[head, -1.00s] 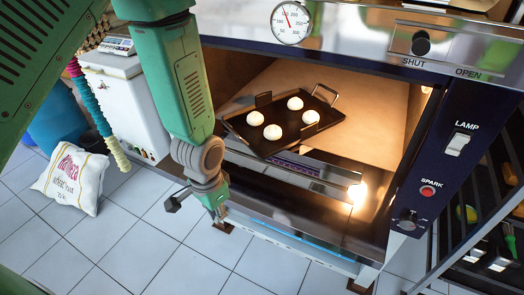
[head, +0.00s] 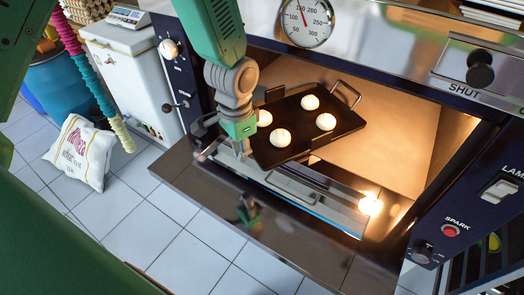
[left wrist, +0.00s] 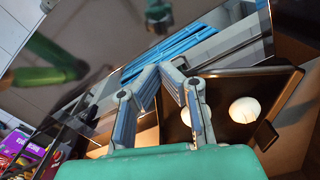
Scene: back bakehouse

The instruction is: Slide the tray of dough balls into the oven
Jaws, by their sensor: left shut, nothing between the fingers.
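A dark tray (head: 300,122) with black handles carries several white dough balls (head: 326,121). It lies in the lit oven's (head: 400,115) mouth, skewed, its near corner towards the open door (head: 185,190). My left gripper (head: 241,154) is shut and empty, pointing down just left of the tray's near-left side, above the door. It hides part of the tray's left end. In the left wrist view the fingertips (left wrist: 163,72) meet with nothing between them, beside the tray (left wrist: 285,88); I cannot tell whether they touch it. My right gripper is not in view.
The glossy open door mirrors my left gripper. A lamp glow (head: 371,204) shines at the mouth's front right. A white cabinet (head: 130,85), blue bin (head: 60,90) and flour sack (head: 82,152) stand left. The tiled floor between sack and door is clear.

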